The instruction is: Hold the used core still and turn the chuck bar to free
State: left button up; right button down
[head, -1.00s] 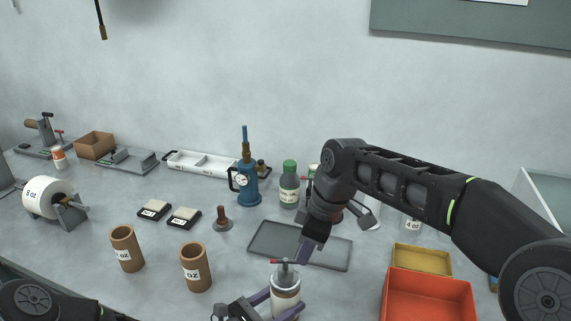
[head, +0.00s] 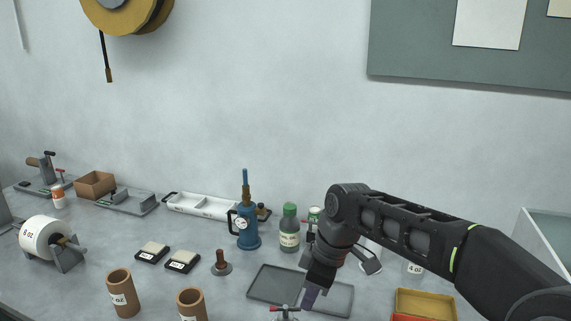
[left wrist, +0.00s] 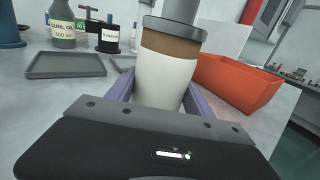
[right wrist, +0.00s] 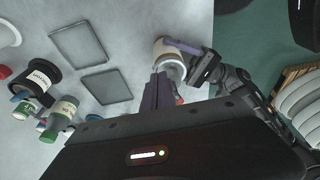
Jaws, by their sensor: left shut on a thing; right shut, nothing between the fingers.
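The used core (left wrist: 165,80) is a brown cup-like tube with a white band, upright in the left wrist view. My left gripper (left wrist: 160,100) is shut on it, one purple finger on each side. A grey chuck cap (left wrist: 173,30) sits on the core's top. The chuck bar (head: 285,308), thin with a red end, shows at the head view's bottom edge; the core below is out of that frame. My right gripper (head: 308,298) is shut and empty, just right of the bar. In the right wrist view its closed fingers (right wrist: 158,92) are close to the core (right wrist: 172,52); contact is unclear.
A grey tray (head: 265,284) lies behind the chuck. An orange-red bin (left wrist: 235,82) stands right of the core. Brown tubes (head: 122,294), a blue pump (head: 246,228) and a green-capped bottle (head: 289,232) stand on the bench.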

dwell(0.3)
jog(key=a+v, duration=0.1)
jog(key=v, duration=0.4)
jog(key=shift+r, duration=0.55)
jog(key=s, duration=0.2)
jog(key=s+a+r, duration=0.1)
jog(key=shift+s, duration=0.2)
jog(key=shift+f, duration=0.1)
jog(key=d+x, duration=0.1)
jog(key=x, duration=0.5)
jog(key=shift+s+d+f, duration=0.2)
jog(key=shift+f, duration=0.25)
